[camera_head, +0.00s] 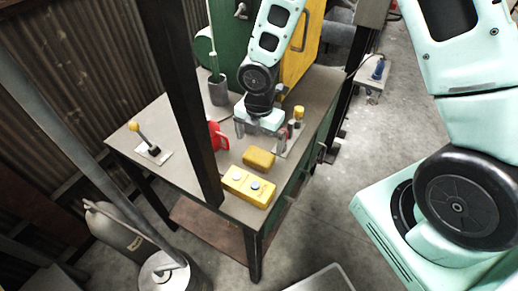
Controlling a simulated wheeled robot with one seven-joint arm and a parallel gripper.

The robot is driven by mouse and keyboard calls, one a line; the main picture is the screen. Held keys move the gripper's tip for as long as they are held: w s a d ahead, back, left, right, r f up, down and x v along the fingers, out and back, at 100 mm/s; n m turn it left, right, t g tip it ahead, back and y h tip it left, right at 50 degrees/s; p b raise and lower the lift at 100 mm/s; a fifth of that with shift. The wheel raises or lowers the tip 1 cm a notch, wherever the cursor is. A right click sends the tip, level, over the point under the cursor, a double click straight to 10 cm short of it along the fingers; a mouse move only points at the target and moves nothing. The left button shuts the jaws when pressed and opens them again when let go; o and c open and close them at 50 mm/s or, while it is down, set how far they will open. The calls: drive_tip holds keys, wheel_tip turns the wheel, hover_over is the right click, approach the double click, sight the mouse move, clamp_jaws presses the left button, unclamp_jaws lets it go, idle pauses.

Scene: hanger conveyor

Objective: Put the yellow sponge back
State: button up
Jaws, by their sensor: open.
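The yellow sponge (259,158) appears as a plain yellow block lying on the grey table, just behind a yellow button box. My gripper (261,138) is over the table, pointing down, just behind the sponge in the picture. Its two fingers are apart, with nothing visible between them. I cannot tell its exact height above the table.
The yellow box with buttons (248,187) sits at the table's (152,112) front edge. A red object (217,139) is left of my gripper, and small bottles (298,116) are to its right. A dark post (182,95) crosses the view. A lever (146,143) stands at left.

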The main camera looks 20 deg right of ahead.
sight(259, 155)
drive_tip(key=s+a+r+m, duration=0.2)
drive_tip(key=s+r+m, duration=0.1)
drive_tip(key=r, duration=0.3)
drive_tip(key=s+a+r+m, duration=0.2)
drive_tip(key=s+r+m, duration=0.2)
drive_tip(key=r, duration=0.3)
drive_tip(key=s+a+r+m, duration=0.2)
drive_tip(key=s+r+m, duration=0.4)
drive_tip(key=s+m, duration=0.4)
drive_tip(key=s, duration=0.3)
drive_tip(key=shift+a+r+m+y, duration=0.2)
drive_tip(key=shift+m+y, duration=0.1)
